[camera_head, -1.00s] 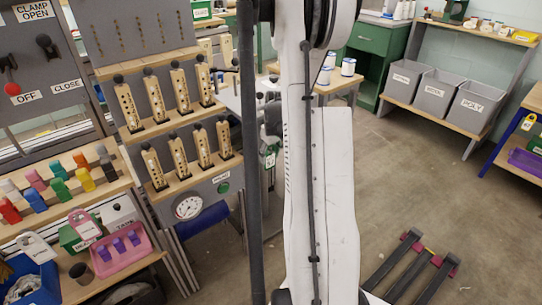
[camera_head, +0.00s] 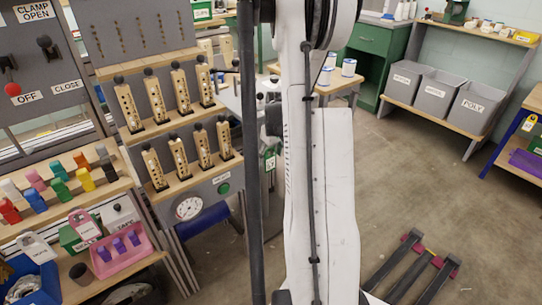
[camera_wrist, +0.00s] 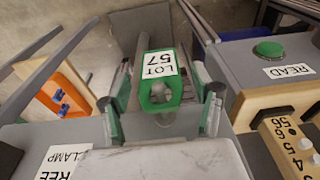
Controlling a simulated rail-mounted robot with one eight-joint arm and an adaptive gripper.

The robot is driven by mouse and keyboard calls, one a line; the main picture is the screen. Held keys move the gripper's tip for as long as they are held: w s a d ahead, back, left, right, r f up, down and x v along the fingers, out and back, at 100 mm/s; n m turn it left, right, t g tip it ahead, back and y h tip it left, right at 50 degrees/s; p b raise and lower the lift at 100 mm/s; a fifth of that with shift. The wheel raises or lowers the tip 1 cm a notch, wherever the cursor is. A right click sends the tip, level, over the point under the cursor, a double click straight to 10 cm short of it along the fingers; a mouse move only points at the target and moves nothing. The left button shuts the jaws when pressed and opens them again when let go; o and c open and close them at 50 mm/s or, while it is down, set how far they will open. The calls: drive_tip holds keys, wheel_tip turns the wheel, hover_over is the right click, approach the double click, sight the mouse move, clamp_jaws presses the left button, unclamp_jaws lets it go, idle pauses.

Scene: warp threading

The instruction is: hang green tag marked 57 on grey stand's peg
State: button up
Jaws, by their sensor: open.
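In the wrist view the green tag (camera_wrist: 158,90) with a white label reading LOT 57 is between the fingers of my gripper (camera_wrist: 162,104). My gripper is open, with a finger apart on each side of the tag. A rounded grey knob shows in the tag's hole, and a grey bar (camera_wrist: 143,45) runs behind the tag. They look like the grey stand's peg and post, with the tag around the peg. How far on it sits, I cannot tell. In the head view a small green tag (camera_head: 269,162) shows beside my arm, which hides much of the stand.
In the wrist view a grey box with a green button and READ label (camera_wrist: 289,71) is close on the right, above a numbered wooden piece (camera_wrist: 292,140). A CLAMP-labelled surface (camera_wrist: 65,160) is at lower left. The head view shows a wooden rack (camera_head: 185,185) left of my arm.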

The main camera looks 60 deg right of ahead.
drive_tip(key=r, duration=0.7)
drive_tip(key=s+r, duration=0.1)
drive_tip(key=r, duration=0.2)
drive_tip(key=shift+s+a+r, duration=0.1)
drive_tip(key=shift+a+r, duration=0.2)
drive_tip(key=shift+s+r, duration=0.3)
drive_tip(key=shift+r, duration=0.35)
